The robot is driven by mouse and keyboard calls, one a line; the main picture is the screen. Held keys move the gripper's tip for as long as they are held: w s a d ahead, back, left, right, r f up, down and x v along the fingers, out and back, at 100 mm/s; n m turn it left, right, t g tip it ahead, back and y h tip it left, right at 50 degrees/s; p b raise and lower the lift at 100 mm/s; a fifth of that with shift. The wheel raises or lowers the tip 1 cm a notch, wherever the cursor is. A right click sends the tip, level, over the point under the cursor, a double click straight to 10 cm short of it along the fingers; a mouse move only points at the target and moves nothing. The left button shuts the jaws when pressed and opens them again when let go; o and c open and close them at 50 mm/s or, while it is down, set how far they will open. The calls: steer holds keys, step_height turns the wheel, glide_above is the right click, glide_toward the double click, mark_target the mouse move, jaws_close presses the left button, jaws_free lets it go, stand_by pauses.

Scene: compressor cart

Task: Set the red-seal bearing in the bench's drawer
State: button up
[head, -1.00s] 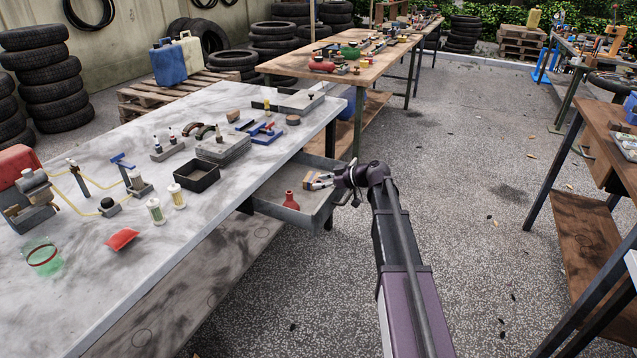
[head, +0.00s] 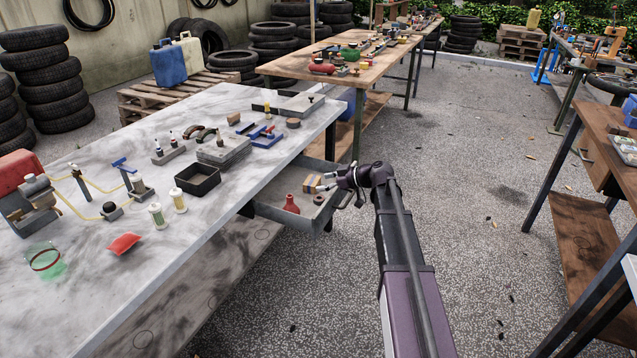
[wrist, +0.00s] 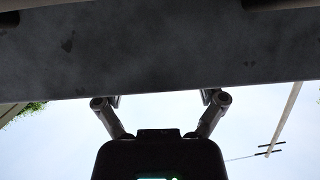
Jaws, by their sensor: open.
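The bench's drawer (head: 312,222) is pulled out below the right end of the grey-topped bench (head: 215,262).
A wooden table (head: 345,77) stands behind.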

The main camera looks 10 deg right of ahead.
steer(key=p+v, duration=0.3)
steer(key=v, duration=0.8)
steer(key=shift+p, duration=0.35)
steer(key=shift+w, duration=0.1)
steer(key=shift+f, duration=0.1)
steer(key=s+a+f+m+g+h, duration=0.4)
steer(key=s+a+f, duration=0.35)
steer(key=s, duration=0.25)
steer(key=s+a+f+m+g+h, duration=0.1)
steer(key=s+f+m+h, duration=0.1)
steer(key=s, duration=0.5)
steer(key=s+f+m+g+h, duration=0.2)
steer(key=s+m+h, duration=0.3)
steer(key=s, duration=0.2)
steer(key=shift+s+a+m, duration=0.15)
steer(key=shift+a+m, duration=0.25)
